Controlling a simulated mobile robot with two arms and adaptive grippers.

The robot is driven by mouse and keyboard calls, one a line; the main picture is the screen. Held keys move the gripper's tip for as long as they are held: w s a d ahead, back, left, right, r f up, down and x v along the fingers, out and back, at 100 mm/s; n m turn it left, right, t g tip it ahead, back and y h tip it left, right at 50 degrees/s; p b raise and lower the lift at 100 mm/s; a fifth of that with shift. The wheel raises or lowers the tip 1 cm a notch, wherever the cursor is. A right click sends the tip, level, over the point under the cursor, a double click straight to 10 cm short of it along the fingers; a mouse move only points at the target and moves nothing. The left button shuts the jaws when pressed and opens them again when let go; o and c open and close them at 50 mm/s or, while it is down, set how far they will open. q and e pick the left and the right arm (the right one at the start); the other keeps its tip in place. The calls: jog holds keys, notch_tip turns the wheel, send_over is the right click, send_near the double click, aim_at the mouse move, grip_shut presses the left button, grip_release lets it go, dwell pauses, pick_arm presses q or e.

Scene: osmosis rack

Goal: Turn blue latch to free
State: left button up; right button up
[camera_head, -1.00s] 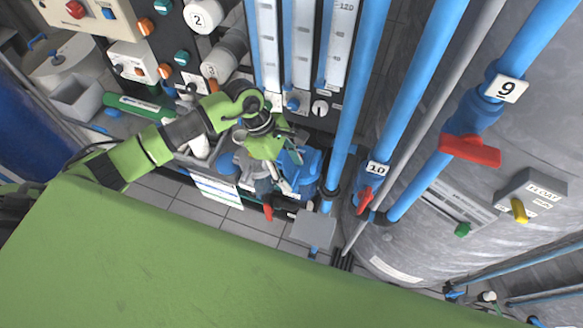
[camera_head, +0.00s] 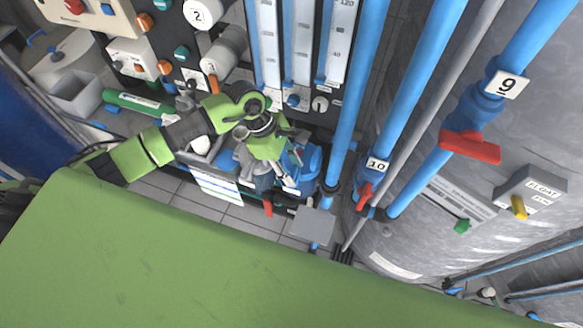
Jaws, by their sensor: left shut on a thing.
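My left gripper (camera_head: 288,174) reaches in from the left and is low beside the rack, at the foot of the flow meters. It is shut on a blue part (camera_head: 309,163) at its fingertips. The gripper's own body covers most of the grasp, so I cannot make out the latch's shape or its angle. My right gripper is not in view.
A red handle (camera_head: 268,208) hangs just below the gripper, with a grey box (camera_head: 313,224) to its right. Blue pipes (camera_head: 350,110) and a large metal tank (camera_head: 480,180) stand to the right. A green surface (camera_head: 200,270) fills the foreground.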

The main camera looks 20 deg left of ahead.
pick_arm(q)
jog(key=n+t+b, duration=0.1)
jog(key=n, duration=0.1)
jog(key=n+b, duration=0.1)
jog(key=n, duration=0.1)
jog(key=shift+s+f+n+t, duration=0.1)
jog(key=shift+s+n+t, duration=0.1)
jog(key=shift+n+t, duration=0.15)
jog(key=n+t+b, duration=0.1)
jog(key=n, duration=0.1)
jog(key=n+y+b, duration=0.1)
jog(key=n, duration=0.1)
jog(key=shift+d+t, duration=0.15)
jog(key=shift+t, duration=0.2)
jog(key=n+y+b, duration=0.1)
jog(key=n, duration=0.1)
jog(key=n+t+y+b, duration=0.1)
jog(key=n+b, duration=0.1)
jog(key=n, duration=0.1)
jog(key=shift+s+d+n, duration=0.1)
jog(key=shift+d+n, duration=0.05)
jog(key=shift+n, duration=0.1)
jog(key=shift+n+y+b, duration=0.6)
jog(key=shift+n+b, duration=0.35)
jog(key=shift+n, duration=0.55)
jog(key=o, duration=1.1)
jog(key=shift+r, duration=0.2)
